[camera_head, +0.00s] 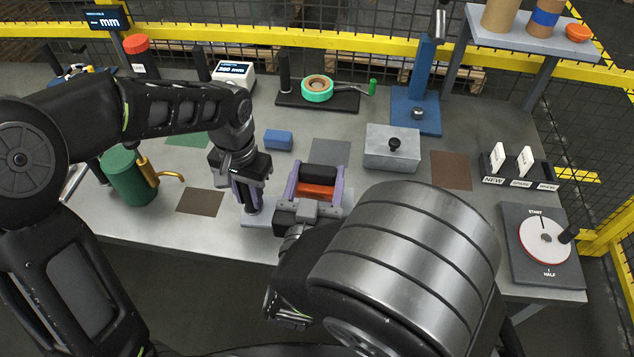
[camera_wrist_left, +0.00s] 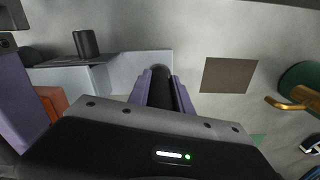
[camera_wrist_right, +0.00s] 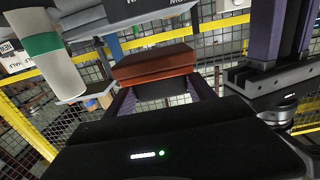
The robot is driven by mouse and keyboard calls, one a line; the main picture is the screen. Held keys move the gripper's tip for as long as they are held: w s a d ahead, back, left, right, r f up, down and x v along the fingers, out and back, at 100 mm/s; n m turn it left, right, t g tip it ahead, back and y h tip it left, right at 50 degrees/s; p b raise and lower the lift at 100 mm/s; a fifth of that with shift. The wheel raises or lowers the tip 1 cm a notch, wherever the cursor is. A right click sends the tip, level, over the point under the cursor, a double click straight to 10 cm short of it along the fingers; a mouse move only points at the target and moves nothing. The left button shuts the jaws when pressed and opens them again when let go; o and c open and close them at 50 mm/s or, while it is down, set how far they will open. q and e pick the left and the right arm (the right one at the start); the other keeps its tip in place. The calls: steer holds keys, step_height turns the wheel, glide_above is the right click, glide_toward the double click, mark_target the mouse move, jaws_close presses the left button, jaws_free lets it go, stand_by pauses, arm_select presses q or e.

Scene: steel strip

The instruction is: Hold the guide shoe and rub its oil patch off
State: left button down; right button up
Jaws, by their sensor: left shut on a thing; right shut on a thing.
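The light grey guide shoe (camera_head: 258,218) lies on the bench near its front edge; it also shows in the left wrist view (camera_wrist_left: 115,72). A black post stands on it. My left gripper (camera_head: 248,207) points down, its purple fingers shut around a black upright grip (camera_wrist_left: 160,92) at the shoe. My right gripper (camera_head: 316,195) is shut on a red-brown block with a black top (camera_head: 315,190), just right of the left gripper; the block fills the fingers in the right wrist view (camera_wrist_right: 155,65). I cannot tell whether the block touches the shoe. No oil patch can be made out.
A blue block (camera_head: 278,139) and a grey box with a black knob (camera_head: 392,150) stand behind. A green can (camera_head: 127,175) is at the left, a START/HALF dial (camera_head: 545,239) at the right. The bench's front edge is close; flat brown and grey mats lie around.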

steer(key=shift+r, duration=1.2)
steer(key=shift+d+r, duration=0.1)
steer(key=shift+r, duration=1.4)
arm_select(q)
steer(key=c, duration=1.1)
jaws_free()
